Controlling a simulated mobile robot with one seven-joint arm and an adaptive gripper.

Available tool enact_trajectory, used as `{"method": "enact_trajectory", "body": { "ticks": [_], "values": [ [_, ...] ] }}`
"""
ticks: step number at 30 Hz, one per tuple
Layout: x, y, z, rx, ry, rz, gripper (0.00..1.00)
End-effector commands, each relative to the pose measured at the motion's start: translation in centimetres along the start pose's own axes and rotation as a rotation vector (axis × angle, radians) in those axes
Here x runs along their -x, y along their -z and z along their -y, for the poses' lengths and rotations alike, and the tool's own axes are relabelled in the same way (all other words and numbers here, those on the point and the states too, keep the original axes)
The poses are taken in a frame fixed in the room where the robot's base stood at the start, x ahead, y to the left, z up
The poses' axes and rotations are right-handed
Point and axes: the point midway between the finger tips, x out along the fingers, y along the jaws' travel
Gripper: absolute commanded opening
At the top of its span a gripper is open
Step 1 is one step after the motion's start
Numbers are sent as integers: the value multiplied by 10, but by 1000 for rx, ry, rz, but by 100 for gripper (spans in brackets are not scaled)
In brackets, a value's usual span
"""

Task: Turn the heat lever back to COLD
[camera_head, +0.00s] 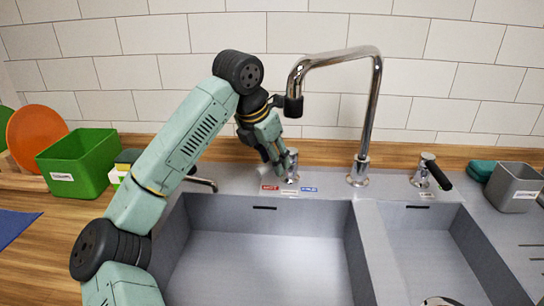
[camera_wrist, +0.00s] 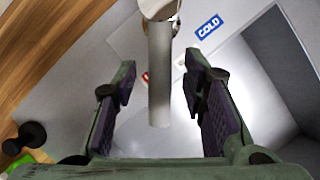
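The heat lever is a shiny metal bar (camera_wrist: 160,85) on a round metal base, at the back rim of the large sink. In the wrist view it lies between my two fingers, with a gap on each side. My gripper (camera_wrist: 161,68) is open, one finger on either side of the lever. In the head view my gripper (camera_head: 275,157) is at the lever's base (camera_head: 292,168) and hides part of it. The blue COLD label (camera_wrist: 209,26) is right of the lever; it also shows in the head view (camera_head: 308,189). The red label (camera_head: 270,188) is on the left, mostly hidden by the lever in the wrist view.
A tall curved faucet (camera_head: 372,110) rises just right of my gripper. A black-handled lever (camera_head: 430,172) and a grey bin (camera_head: 513,188) stand farther right. A green bin (camera_head: 80,165) is at left. The large basin (camera_head: 265,265) looks empty.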

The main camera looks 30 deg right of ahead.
Motion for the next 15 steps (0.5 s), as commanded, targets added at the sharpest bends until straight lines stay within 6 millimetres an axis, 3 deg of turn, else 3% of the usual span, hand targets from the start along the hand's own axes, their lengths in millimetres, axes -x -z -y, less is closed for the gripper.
{"method": "enact_trajectory", "body": {
  "ticks": [5, 15],
  "values": [
    [0, 0, 0, 0, 0, 0, 39],
    [0, 0, 0, 0, 1, 0, 17]
  ]
}}
